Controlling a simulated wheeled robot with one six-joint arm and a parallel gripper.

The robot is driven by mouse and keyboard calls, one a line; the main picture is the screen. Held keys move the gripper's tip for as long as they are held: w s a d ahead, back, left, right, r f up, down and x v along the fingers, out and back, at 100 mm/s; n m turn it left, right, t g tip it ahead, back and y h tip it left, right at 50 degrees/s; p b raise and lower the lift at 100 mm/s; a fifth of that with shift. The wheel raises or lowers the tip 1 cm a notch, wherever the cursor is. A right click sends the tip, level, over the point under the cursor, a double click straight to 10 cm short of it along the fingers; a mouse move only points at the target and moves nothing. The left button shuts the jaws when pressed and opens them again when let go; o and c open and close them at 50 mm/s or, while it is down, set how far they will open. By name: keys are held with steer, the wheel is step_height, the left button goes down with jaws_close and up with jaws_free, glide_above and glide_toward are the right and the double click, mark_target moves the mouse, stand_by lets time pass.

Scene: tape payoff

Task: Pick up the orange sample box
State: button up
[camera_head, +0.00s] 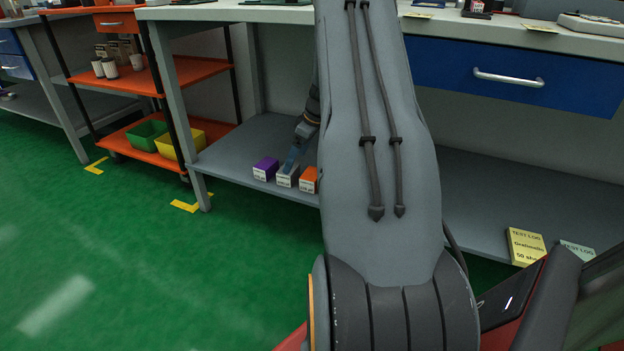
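The orange sample box (308,181) sits on the lower shelf of the bench, at the right end of a row of three small boxes. Its right side is partly hidden by my arm. A grey-white box (287,181) stands in the middle and a purple box (265,169) at the left. My gripper (290,166) reaches down over the row, its fingers in front of or above the grey-white box, left of the orange box. Whether it touches a box, and how far apart its fingers are, cannot be made out.
The grey lower shelf (235,155) lies under the worktop, with a bench leg (181,110) at its left. A blue drawer (518,77) hangs above at right. A yellow test log (525,246) lies on the right shelf. An orange cart (190,72) stands left. The green floor is open.

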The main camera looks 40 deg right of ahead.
glide_toward(311, 173)
steer(key=shift+w+a+f, duration=0.1)
steer(key=shift+a+f, duration=0.2)
steer(key=shift+f, duration=0.25)
steer(key=shift+w+a+f, duration=0.1)
steer(key=shift+a+f, duration=0.25)
steer(key=shift+f, duration=0.6)
steer(key=shift+d+b+x, duration=0.15)
steer(key=shift+b+x, duration=0.7)
steer(key=shift+x, duration=0.9)
steer(key=shift+d+b+x, duration=0.15)
steer(key=shift+b+x, duration=0.7)
steer(key=shift+x, duration=0.9)
steer(key=shift+w, duration=0.15)
steer(key=shift+c, duration=0.2)
steer(key=c, duration=1.1)
steer(key=shift+r, duration=0.15)
steer(key=shift+c, duration=0.2)
